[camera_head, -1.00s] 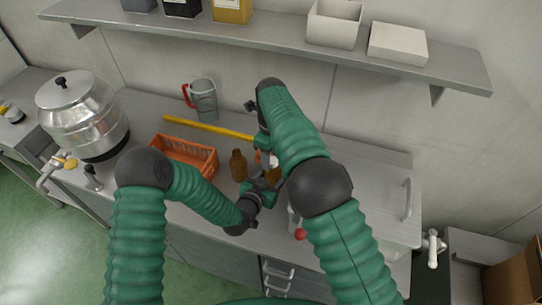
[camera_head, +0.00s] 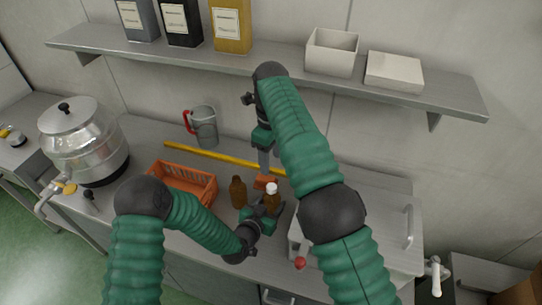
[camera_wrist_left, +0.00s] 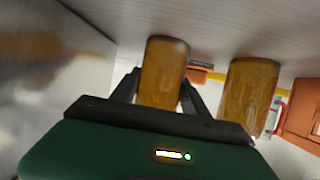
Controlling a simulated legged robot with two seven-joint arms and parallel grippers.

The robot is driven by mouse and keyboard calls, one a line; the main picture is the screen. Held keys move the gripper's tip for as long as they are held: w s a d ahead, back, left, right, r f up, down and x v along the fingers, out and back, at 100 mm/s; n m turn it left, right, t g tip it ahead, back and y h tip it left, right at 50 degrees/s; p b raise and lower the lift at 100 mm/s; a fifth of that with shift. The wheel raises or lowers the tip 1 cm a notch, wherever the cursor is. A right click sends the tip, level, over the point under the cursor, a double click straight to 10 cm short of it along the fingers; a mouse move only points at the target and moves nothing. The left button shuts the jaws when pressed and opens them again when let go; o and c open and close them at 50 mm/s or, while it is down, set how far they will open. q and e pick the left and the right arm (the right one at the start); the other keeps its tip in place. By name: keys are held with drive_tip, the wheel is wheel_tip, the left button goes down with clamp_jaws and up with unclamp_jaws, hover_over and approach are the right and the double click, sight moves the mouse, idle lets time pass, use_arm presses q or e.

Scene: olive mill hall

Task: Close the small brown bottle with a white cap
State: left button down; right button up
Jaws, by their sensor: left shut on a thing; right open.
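A small brown bottle (camera_head: 271,205) stands upright with a white cap (camera_head: 271,188) on its top; I cannot tell how tightly the cap sits. My left gripper (camera_head: 266,212) is shut around this bottle low on its body. In the left wrist view the bottle (camera_wrist_left: 165,75) is between both fingers. My right gripper (camera_head: 265,164) is open and points down behind the bottle, apart from the cap. A second brown bottle (camera_head: 238,193) with a dark top stands just left; it also shows in the left wrist view (camera_wrist_left: 250,95).
A small orange block (camera_head: 265,182) lies behind the capped bottle. An orange basket (camera_head: 184,181), a yellow bar (camera_head: 215,156) and a jug with a red handle (camera_head: 204,126) are left and behind. A steel drum (camera_head: 82,140) stands far left. A shelf (camera_head: 270,65) hangs above.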

drive_tip(key=shift+r, duration=0.35)
use_arm(q)
drive_tip(key=shift+c, duration=2.3)
unclamp_jaws()
drive_tip(key=p+v, duration=0.4)
drive_tip(key=v, duration=1.2)
drive_tip(key=shift+s+a+p, duration=0.3)
drive_tip(key=shift+p, duration=0.1)
use_arm(e)
wheel_tip(320, 180, up, 5)
drive_tip(key=shift+f, duration=0.1)
